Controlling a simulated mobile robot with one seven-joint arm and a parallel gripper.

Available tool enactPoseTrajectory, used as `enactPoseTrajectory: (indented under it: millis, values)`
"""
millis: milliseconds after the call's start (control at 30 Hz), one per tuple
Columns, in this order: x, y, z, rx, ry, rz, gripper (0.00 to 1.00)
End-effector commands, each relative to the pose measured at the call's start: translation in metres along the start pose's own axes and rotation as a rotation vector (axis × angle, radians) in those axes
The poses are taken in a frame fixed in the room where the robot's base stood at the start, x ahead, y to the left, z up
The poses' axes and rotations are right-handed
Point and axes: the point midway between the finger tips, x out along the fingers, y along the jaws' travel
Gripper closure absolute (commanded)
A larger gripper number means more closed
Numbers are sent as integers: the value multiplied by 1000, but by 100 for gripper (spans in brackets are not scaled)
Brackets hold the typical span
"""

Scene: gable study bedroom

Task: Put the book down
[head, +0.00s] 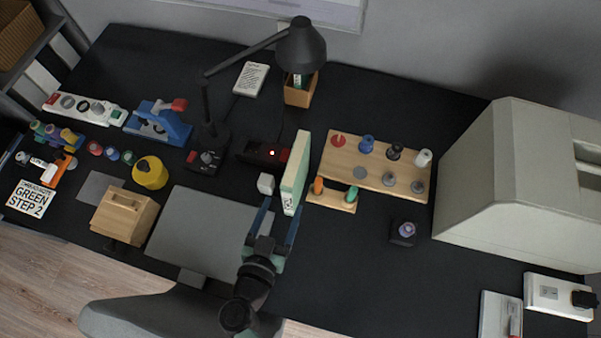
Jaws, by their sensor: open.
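The book (297,166) looks like a pale green and cream slab standing upright on edge on the black desk, right of the desk's middle. My gripper (280,207) reaches in from the front edge of the desk with its two blue fingers spread apart. Its right fingertip is at the near end of the book, by a small dark marking. I cannot tell whether the right finger touches the book.
A wooden peg board (375,172) and a small rack (333,203) with orange and green pieces stand close right of the book. A black lamp (302,50) stands behind. A grey mat (196,236) lies left. A large beige case (520,185) fills the right side.

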Motion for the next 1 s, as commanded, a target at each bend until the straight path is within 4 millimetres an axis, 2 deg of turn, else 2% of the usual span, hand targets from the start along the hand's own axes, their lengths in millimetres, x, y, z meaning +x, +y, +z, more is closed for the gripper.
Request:
enactPoseTrajectory:
  millis: [100,300,467,800,1000]
  values:
    - [25,-2,-1,2,4,-2,27]
    - [56,-2,-2,3,4,-3,27]
    - [66,-2,-2,4,4,-2,27]
    - [111,-2,-2,4,5,-3,27]
    - [114,-2,-3,3,4,-3,27]
